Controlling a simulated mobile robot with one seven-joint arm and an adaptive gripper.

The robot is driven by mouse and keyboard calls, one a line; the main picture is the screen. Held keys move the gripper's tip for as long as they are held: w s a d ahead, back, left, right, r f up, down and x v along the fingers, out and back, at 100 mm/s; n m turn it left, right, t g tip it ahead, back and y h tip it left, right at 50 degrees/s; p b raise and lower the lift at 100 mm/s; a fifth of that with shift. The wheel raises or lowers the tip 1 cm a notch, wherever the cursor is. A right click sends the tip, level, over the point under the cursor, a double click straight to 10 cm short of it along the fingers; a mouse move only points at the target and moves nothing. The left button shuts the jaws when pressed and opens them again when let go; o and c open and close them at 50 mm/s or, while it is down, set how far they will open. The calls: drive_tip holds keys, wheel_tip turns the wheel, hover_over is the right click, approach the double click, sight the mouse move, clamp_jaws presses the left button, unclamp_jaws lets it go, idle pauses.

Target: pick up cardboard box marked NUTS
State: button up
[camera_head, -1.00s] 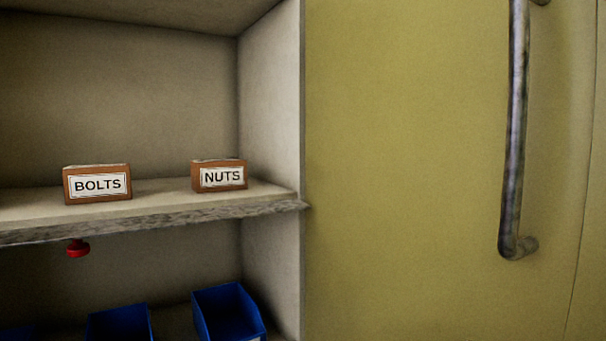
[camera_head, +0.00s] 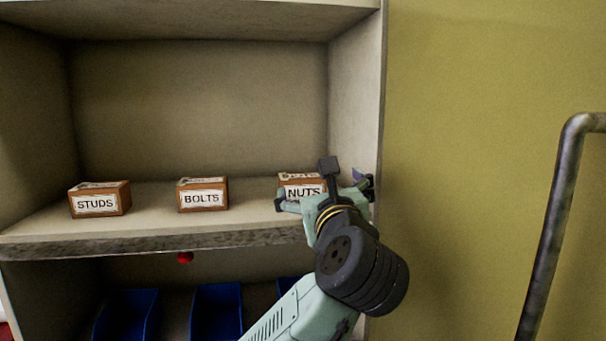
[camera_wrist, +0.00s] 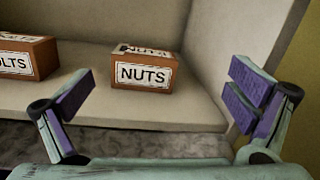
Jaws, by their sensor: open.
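The cardboard box marked NUTS (camera_head: 301,183) is small and brown with a white label. It stands on the shelf near its right wall, partly hidden by my gripper in the head view. In the wrist view the NUTS box (camera_wrist: 144,70) stands upright, ahead of the fingers and a little left of the middle of the gap. My gripper (camera_head: 325,190) is in front of the box; in the wrist view my gripper (camera_wrist: 162,98) is open and empty, its purple-padded fingers spread wider than the box. The fingers appear apart from the box.
A BOLTS box (camera_head: 202,196) and a STUDS box (camera_head: 98,200) stand left on the same shelf (camera_head: 150,222). The shelf's right wall (camera_head: 354,100) is close to the gripper. Blue bins (camera_head: 216,312) sit below. A metal handle (camera_head: 552,230) is at the right.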

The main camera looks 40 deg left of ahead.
sight(302, 176)
drive_tip(key=shift+w+a+f+m+g, duration=0.2)
drive_tip(key=shift+a+f+m+g, duration=0.4)
drive_tip(key=shift+a, duration=0.2)
drive_tip(key=p+x, duration=0.1)
drive_tip(key=x, duration=0.2)
drive_tip(key=shift+w+a+p, duration=0.3)
drive_tip(key=shift+p, duration=0.05)
drive_tip(key=p+x, duration=0.1)
drive_tip(key=x, duration=0.1)
drive_tip(key=p+x, duration=0.2)
drive_tip(key=x, duration=0.1)
drive_tip(key=shift+a+r, duration=0.2)
drive_tip(key=shift+a, duration=0.2)
drive_tip(key=shift+w+a+f, duration=0.1)
drive_tip(key=shift+w+a, duration=0.05)
drive_tip(key=shift+a, duration=0.05)
drive_tip(key=shift+c, duration=0.2)
drive_tip(key=c, duration=1.5)
drive_tip(key=shift+c, duration=0.3)
drive_tip(key=shift+r, duration=0.2)
